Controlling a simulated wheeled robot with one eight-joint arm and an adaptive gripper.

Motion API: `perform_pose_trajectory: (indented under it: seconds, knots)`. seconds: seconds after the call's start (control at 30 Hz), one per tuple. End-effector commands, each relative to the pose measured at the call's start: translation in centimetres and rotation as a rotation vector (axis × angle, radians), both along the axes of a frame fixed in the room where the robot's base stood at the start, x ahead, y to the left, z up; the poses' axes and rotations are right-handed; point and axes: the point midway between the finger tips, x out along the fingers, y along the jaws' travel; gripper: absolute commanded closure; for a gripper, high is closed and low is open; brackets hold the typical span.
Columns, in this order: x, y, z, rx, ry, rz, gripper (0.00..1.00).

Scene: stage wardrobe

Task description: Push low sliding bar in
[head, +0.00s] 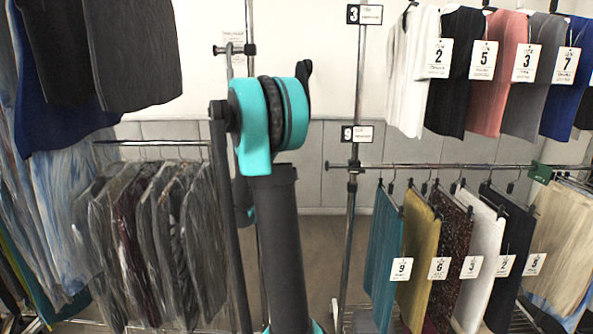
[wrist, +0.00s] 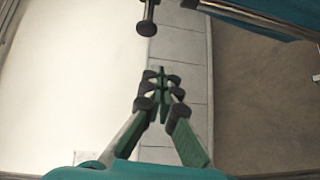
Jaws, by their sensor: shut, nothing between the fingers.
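My gripper (wrist: 160,80) shows in the wrist view with its green fingers together at the tips and nothing between them. A metal bar end with a dark round cap (wrist: 147,28) is just beyond and a little left of the fingertips in that picture; a gap shows between them. In the head view a low metal rail (head: 150,142) runs at the left above bagged garments; its right end is near my arm. A short capped bar (head: 222,51) sticks out higher up, left of an upright. I cannot tell which bar the wrist view shows. My arm hides the gripper in the head view.
Bagged dark garments (head: 150,240) hang on the left, with dark clothes above. On the right, numbered garments hang on an upper row and a lower rail (head: 450,165). A metal upright (head: 353,215) stands right of my arm. Bare floor (head: 318,255) shows between the racks.

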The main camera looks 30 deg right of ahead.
Motion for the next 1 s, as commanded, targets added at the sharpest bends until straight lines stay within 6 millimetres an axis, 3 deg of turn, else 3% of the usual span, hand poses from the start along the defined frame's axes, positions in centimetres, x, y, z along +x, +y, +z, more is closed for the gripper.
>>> perform_pose_trajectory:
  seconds: [0.1,0.27,0.77,1.0]
  knots:
    - [0.1,0.1,1.3,-0.069,0.014,-0.006,1.00]
    - [0.4,-0.8,1.7,-0.087,0.017,-0.008,1.00]
    - [2.4,-9.7,1.7,-0.085,0.017,-0.009,1.00]
    - [0.8,-12.3,1.7,-0.084,0.017,-0.007,1.00]
